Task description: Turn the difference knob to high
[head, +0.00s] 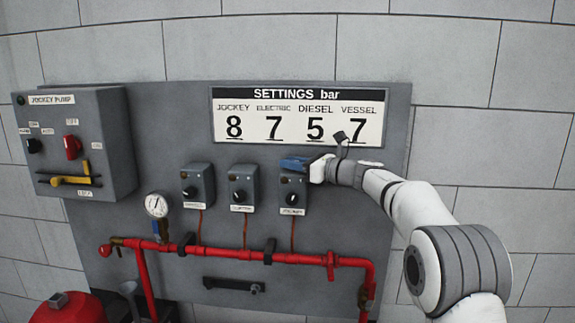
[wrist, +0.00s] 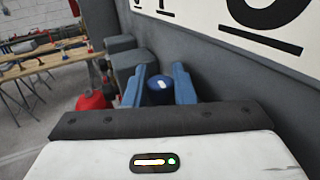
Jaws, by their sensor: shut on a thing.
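My gripper (head: 303,163) is at the top of the right-hand grey switch box (head: 293,185). In the wrist view its blue fingers (wrist: 158,76) stand on either side of a round blue knob (wrist: 158,86) with a pale mark on its face. The fingers are shut on this knob. I cannot read its setting or tell for sure that it is the difference knob. The box also has a black knob (head: 292,197) on its front above a small white label. The gripper hides the top of that box in the head view.
Two similar switch boxes (head: 198,184) (head: 243,186) stand to the left. A settings sign (head: 299,114) hangs above. Red pipework (head: 235,255) runs below, with a gauge (head: 156,204). A jockey pump panel (head: 85,142) is at the far left.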

